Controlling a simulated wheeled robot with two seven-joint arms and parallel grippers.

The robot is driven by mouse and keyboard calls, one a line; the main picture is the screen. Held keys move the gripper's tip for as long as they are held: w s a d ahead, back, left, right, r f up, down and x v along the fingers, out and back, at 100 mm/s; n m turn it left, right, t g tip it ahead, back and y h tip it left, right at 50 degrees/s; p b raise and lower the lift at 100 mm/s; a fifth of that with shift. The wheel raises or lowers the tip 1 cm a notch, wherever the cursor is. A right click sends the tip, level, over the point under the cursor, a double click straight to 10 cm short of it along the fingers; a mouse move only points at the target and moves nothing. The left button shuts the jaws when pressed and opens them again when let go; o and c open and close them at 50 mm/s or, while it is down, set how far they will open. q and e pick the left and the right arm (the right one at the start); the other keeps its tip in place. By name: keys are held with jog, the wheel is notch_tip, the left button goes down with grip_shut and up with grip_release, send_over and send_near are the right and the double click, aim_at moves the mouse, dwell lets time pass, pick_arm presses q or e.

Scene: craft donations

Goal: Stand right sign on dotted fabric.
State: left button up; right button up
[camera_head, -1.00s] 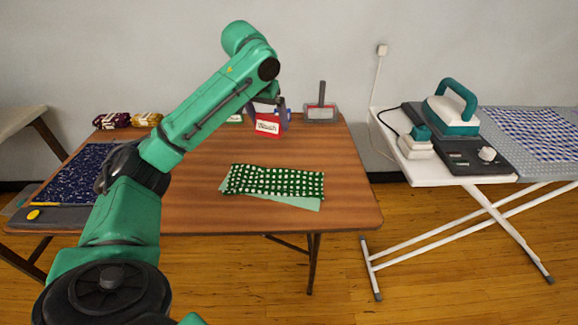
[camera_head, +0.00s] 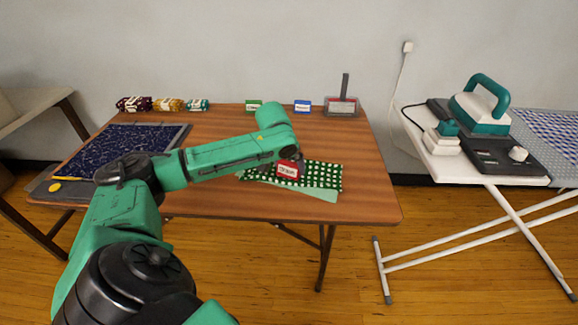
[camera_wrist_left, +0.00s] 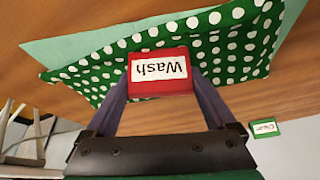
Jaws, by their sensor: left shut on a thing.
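The red sign (camera_head: 289,170) reads "Wash"; it also shows in the left wrist view (camera_wrist_left: 159,70), its lettering upside down there. My left gripper (camera_head: 286,168) is shut on it, one finger at each side. The sign is over the dotted fabric (camera_head: 325,177), green with white dots, folded on a plain pale green cloth; the fabric also fills much of the left wrist view (camera_wrist_left: 230,48). I cannot tell whether the sign's base touches the fabric. A green sign (camera_head: 254,106) and a blue sign (camera_head: 302,107) stand at the table's back. My right gripper is out of view.
A grey tray-like holder with an upright handle (camera_head: 342,106) stands at the back right of the wooden table (camera_head: 220,204). Dark blue fabric on a mat (camera_head: 120,150) lies at left. An ironing board (camera_head: 450,165) stands at right.

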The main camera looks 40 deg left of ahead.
pick_arm(q)
jog(key=shift+s+f, duration=0.15)
jog(key=shift+f, duration=0.1)
jog(key=shift+d+f, duration=0.1)
jog(key=shift+f, duration=0.05)
jog(key=o, duration=1)
jog(key=shift+f, duration=0.1)
jog(key=shift+r, duration=0.2)
jog(key=v, duration=0.6)
jog(key=p+v, duration=0.1)
jog(key=v, duration=0.5)
jog(key=shift+r, duration=0.35)
